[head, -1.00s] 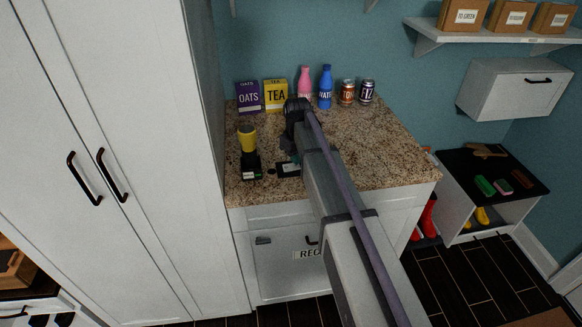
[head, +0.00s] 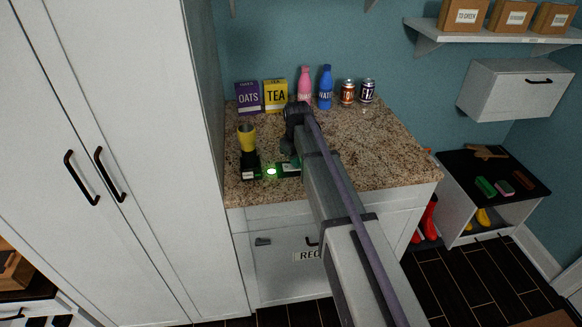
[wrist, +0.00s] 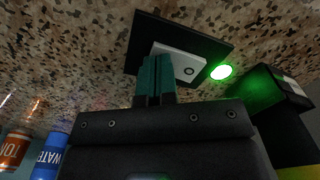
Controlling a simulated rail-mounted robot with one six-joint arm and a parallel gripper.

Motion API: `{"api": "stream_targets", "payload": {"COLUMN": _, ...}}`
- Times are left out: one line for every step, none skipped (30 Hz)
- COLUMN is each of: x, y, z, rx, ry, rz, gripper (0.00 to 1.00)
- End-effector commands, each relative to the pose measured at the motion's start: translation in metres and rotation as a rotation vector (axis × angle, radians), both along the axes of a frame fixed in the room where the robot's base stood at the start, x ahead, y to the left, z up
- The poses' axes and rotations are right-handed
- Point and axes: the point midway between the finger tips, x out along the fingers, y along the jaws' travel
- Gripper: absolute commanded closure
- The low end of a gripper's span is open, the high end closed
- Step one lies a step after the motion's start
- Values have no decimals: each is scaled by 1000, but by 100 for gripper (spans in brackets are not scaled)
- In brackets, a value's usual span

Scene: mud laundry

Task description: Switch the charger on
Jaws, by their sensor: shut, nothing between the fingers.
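The charger is a black unit (head: 250,172) on the granite counter, with a yellow-topped device (head: 247,138) standing in it. Its dark body also shows at the right of the wrist view (wrist: 275,90). Beside it lies a black plate with a white switch panel (wrist: 195,66) bearing a small round mark. A round lamp (wrist: 221,71) between them glows bright green; it also shows in the head view (head: 271,171). My gripper (wrist: 157,58) is shut and empty, its teal fingertips at the white panel's near edge. I cannot tell whether they touch it. My arm partly hides the plate in the head view.
An oats box (head: 248,98), a tea box (head: 276,96), a pink bottle (head: 304,88), a blue bottle (head: 325,88) and two cans (head: 347,92) stand along the back wall. A tall white cabinet (head: 130,120) borders the counter's left. The counter's right side is clear.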

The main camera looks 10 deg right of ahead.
Motion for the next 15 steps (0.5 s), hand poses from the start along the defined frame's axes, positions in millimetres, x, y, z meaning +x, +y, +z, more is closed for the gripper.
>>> {"api": "stream_targets", "payload": {"x": 0, "y": 0, "z": 1, "rx": 0, "ry": 0, "rz": 0, "gripper": 100}}
{"api": "stream_targets", "payload": {"x": 0, "y": 0, "z": 3, "rx": 0, "ry": 0, "rz": 0, "gripper": 100}}
{"api": "stream_targets", "payload": {"x": 0, "y": 0, "z": 6, "rx": 0, "ry": 0, "rz": 0, "gripper": 100}}
{"api": "stream_targets", "payload": {"x": 0, "y": 0, "z": 9, "rx": 0, "ry": 0, "rz": 0, "gripper": 100}}
{"api": "stream_targets", "payload": {"x": 0, "y": 0, "z": 12, "rx": 0, "ry": 0, "rz": 0, "gripper": 100}}
{"api": "stream_targets", "payload": {"x": 0, "y": 0, "z": 17, "rx": 0, "ry": 0, "rz": 0, "gripper": 100}}
{"api": "stream_targets", "payload": {"x": 0, "y": 0, "z": 21, "rx": 0, "ry": 0, "rz": 0, "gripper": 100}}
{"api": "stream_targets", "payload": {"x": 0, "y": 0, "z": 24, "rx": 0, "ry": 0, "rz": 0, "gripper": 100}}
{"api": "stream_targets", "payload": {"x": 0, "y": 0, "z": 29, "rx": 0, "ry": 0, "rz": 0, "gripper": 100}}
{"api": "stream_targets", "payload": {"x": 0, "y": 0, "z": 32, "rx": 0, "ry": 0, "rz": 0, "gripper": 100}}
{"api": "stream_targets", "payload": {"x": 0, "y": 0, "z": 35, "rx": 0, "ry": 0, "rz": 0, "gripper": 100}}
{"api": "stream_targets", "payload": {"x": 0, "y": 0, "z": 39, "rx": 0, "ry": 0, "rz": 0, "gripper": 100}}
{"api": "stream_targets", "payload": {"x": 0, "y": 0, "z": 42, "rx": 0, "ry": 0, "rz": 0, "gripper": 100}}
{"api": "stream_targets", "payload": {"x": 0, "y": 0, "z": 45, "rx": 0, "ry": 0, "rz": 0, "gripper": 100}}
{"api": "stream_targets", "payload": {"x": 0, "y": 0, "z": 50, "rx": 0, "ry": 0, "rz": 0, "gripper": 100}}
